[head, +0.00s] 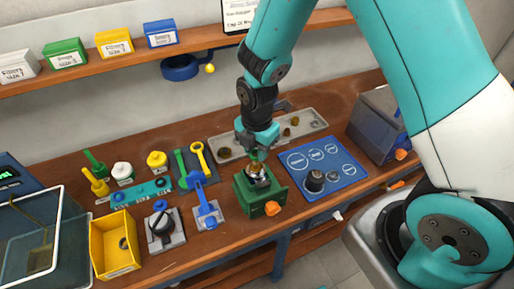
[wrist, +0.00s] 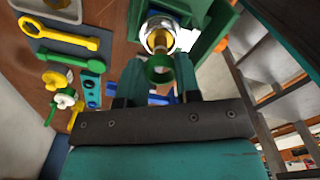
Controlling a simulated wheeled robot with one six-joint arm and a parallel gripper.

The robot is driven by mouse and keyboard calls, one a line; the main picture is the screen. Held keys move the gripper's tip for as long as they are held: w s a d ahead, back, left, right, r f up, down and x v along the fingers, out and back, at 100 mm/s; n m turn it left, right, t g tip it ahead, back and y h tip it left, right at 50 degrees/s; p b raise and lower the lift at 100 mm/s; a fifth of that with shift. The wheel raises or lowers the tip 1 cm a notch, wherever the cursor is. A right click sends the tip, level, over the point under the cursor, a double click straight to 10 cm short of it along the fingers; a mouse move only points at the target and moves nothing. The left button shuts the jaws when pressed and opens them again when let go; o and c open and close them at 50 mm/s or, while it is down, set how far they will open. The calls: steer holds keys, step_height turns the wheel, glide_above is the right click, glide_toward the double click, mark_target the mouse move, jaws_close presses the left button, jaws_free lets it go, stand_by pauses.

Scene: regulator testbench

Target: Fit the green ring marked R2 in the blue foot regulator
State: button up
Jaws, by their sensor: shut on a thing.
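My gripper (head: 256,150) is above the green vise (head: 266,194), fingers pointing down. In the wrist view my gripper (wrist: 160,80) is shut on a small green ring (wrist: 159,76) between its fingertips. No R2 mark is readable on it. A regulator with a silver body and brass-coloured middle (wrist: 158,38) stands in the green vise (wrist: 210,25). It also shows in the head view as a metal body (head: 259,180), just below the gripper. The ring looks close to its top; I cannot tell if they touch.
A blue mat (head: 345,168) with white circles lies right of the vise, with a dark cylindrical part (head: 314,182) on it. A grey tray (head: 228,143) with brass pieces is behind. Wrenches, a yellow bin (head: 108,262) and fixtures stand left. A grey box (head: 372,125) is at right.

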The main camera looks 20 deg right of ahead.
steer(key=shift+f+b, duration=1.4)
steer(key=shift+f, duration=0.65)
stand_by(2.0)
steer(key=o, duration=1.5)
steer(key=shift+c, duration=0.2)
steer(key=shift+r, duration=0.15)
steer(key=shift+r+p, duration=3.25)
steer(key=shift+r, duration=0.7)
